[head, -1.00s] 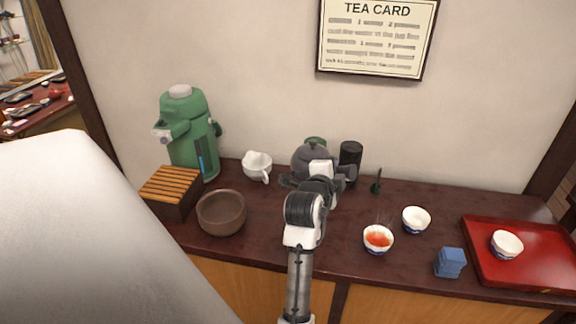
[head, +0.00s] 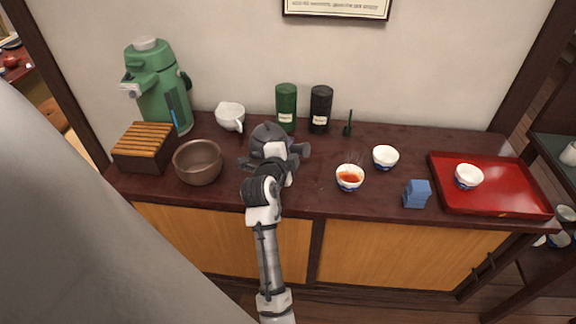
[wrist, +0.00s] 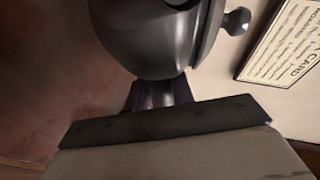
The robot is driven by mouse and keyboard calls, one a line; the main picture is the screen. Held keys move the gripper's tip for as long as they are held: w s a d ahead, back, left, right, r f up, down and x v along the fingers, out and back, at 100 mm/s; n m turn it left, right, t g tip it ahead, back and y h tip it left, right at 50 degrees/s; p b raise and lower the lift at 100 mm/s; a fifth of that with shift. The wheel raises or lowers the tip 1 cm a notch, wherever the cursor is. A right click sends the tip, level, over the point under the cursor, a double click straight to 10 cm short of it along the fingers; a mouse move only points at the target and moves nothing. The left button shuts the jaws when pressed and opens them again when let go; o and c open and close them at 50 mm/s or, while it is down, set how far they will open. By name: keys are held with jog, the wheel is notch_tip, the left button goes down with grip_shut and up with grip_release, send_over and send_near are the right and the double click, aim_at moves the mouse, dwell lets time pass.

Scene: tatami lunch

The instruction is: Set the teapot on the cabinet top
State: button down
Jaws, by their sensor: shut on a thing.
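The dark grey teapot (head: 268,136) is at the middle of the cabinet top (head: 320,205), in front of the green canister. Its knobbed lid and rounded body show, and its dark body fills the top of the wrist view (wrist: 150,38). My gripper (head: 275,158) is shut on the teapot from the front side; my wrist hides part of it. In the wrist view my gripper (wrist: 160,95) meets the teapot's side. The teapot looks about upright in the head view. I cannot tell whether its base touches the cabinet top.
A green canister (head: 286,107) and a black canister (head: 321,108) stand behind. A white spouted bowl (head: 230,115) and brown bowl (head: 198,165) are left; a filled tea cup (head: 350,182) is right. A red tray (head: 500,200) lies far right. Some bare top lies between them.

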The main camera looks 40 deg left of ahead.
notch_tip(320, 180, down, 8)
jog(key=shift+r+p, duration=0.1)
jog(key=shift+p, duration=0.3)
jog(key=shift+f+b, duration=0.5)
jog(key=shift+b, duration=0.35)
